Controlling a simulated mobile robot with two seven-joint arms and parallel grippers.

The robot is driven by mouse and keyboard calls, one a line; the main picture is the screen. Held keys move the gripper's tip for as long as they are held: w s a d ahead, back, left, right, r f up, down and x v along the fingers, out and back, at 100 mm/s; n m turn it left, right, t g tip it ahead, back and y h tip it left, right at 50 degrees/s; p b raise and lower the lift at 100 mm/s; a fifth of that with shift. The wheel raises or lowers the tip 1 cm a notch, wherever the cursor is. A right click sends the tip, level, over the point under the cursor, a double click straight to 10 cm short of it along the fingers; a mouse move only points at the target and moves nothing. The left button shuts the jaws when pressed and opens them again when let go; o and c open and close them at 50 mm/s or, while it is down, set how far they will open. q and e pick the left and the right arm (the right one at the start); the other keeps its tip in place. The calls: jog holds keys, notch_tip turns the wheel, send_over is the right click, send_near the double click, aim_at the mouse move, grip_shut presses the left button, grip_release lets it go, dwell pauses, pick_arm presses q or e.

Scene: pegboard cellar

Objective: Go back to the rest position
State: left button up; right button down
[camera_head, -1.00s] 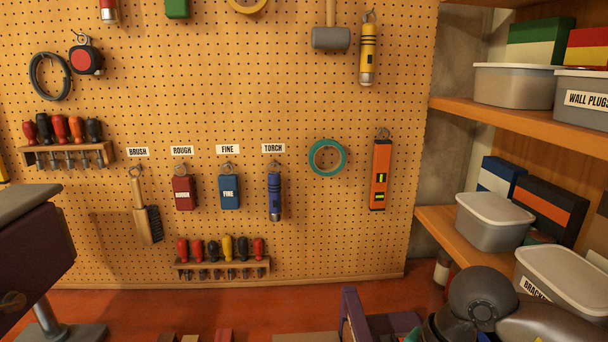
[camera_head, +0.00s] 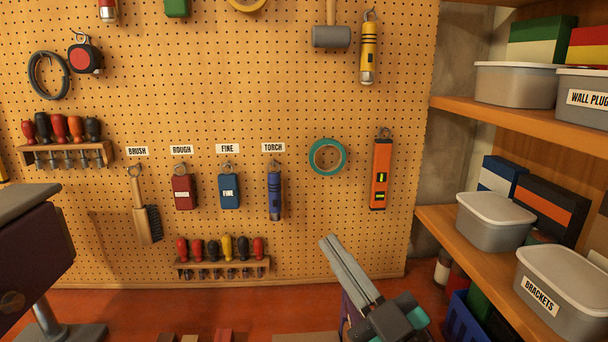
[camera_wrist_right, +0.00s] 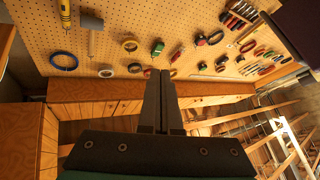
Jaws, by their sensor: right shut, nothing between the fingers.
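My right gripper (camera_head: 328,243) is at the lower middle of the head view, in front of the bottom edge of the pegboard. Its two fingers lie together, shut with nothing between them, and point up and to the left. In the right wrist view the shut fingers (camera_wrist_right: 159,72) point toward the bench edge and the pegboard. The left gripper is in neither view.
The pegboard (camera_head: 300,110) holds a brush (camera_head: 141,205), red and blue blocks, a blue torch (camera_head: 275,195), a teal tape roll (camera_head: 314,165) and an orange level (camera_head: 380,175). Shelves with a brackets bin (camera_head: 560,290) stand at the right. A dark vise-like object (camera_head: 35,250) is at the left.

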jog(key=s+d+f+m+g+h, duration=0.1)
jog(key=d+f+m+g+h, duration=0.2)
jog(key=d+f+m+h, duration=0.45)
jog(key=s+d+f+m+g+h, duration=0.1)
jog(key=d+f+m+g+h, duration=0.25)
jog(key=f, duration=0.75)
jog(key=s+f+n+g, duration=0.2)
jog(key=s+f+g, duration=0.8)
jog(key=s+f, duration=0.6)
jog(key=s+f+b, duration=0.2)
jog(key=f+b, duration=0.3)
jog(key=f, duration=1.1)
jog(key=s+f+b, duration=0.2)
jog(key=f+b, duration=0.3)
jog(key=f, duration=1)
jog(key=s+d+f+g+b, duration=0.1)
jog(key=s+f+b, duration=0.4)
jog(key=f, duration=0.6)
jog(key=s+d+f+g+h+b, duration=0.1)
jog(key=s+f+b, duration=0.3)
jog(key=s+f, duration=0.6)
jog(key=shift+d+f+b, duration=0.35)
jog(key=shift+d+f, duration=0.45)
jog(key=shift+f, duration=0.05)
